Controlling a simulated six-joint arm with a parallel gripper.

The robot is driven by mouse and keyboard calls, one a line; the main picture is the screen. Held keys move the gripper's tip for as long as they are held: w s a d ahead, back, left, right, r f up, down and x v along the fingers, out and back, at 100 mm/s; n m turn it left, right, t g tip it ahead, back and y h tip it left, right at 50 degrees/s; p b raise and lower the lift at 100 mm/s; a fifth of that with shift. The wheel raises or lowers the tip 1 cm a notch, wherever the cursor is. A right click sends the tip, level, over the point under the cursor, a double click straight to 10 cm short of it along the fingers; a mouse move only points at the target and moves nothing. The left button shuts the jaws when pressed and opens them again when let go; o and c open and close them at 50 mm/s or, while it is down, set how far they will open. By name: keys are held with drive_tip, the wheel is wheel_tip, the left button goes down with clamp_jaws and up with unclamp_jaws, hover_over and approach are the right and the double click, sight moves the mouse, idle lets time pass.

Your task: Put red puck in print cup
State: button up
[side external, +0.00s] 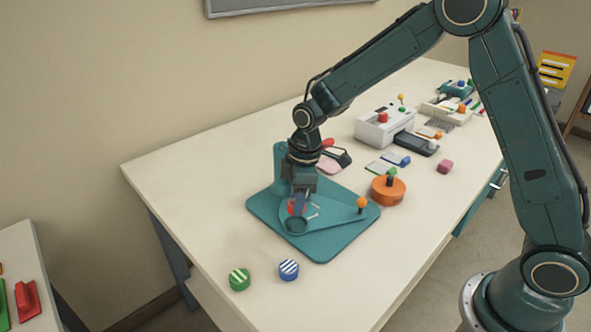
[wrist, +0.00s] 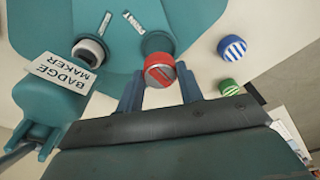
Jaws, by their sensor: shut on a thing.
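The red puck (wrist: 160,70) has a grey striped face and sits between the two fingers of my gripper (wrist: 160,86) in the wrist view. In the side view my gripper (side external: 297,204) points down over the teal badge maker (side external: 335,243), and the red puck (side external: 293,208) shows partly behind a finger. The print cup (wrist: 154,40), a dark teal round cup beside the PRINT label, lies just past the puck in the wrist view. In the side view the print cup (side external: 296,226) is just below the puck. The puck appears above the cup; the exact gap is unclear.
A green striped puck (side external: 239,279) and a blue striped puck (side external: 288,270) stand on the table in front. A second cup (wrist: 90,48) holds a pale ring. An orange round thing (side external: 388,190) and a white machine (side external: 384,126) stand to the right.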

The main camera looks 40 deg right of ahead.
drive_tip(key=shift+f, duration=0.25)
drive_tip(key=shift+f, duration=2)
drive_tip(key=shift+f, duration=0.1)
drive_tip(key=o, duration=1)
drive_tip(key=r, duration=1.1)
drive_tip(key=shift+s+d+r, duration=0.15)
drive_tip(key=shift+d+r, duration=0.05)
drive_tip(key=shift+d, duration=0.05)
drive_tip(key=shift+r, duration=0.4)
drive_tip(key=shift+s+r, duration=0.1)
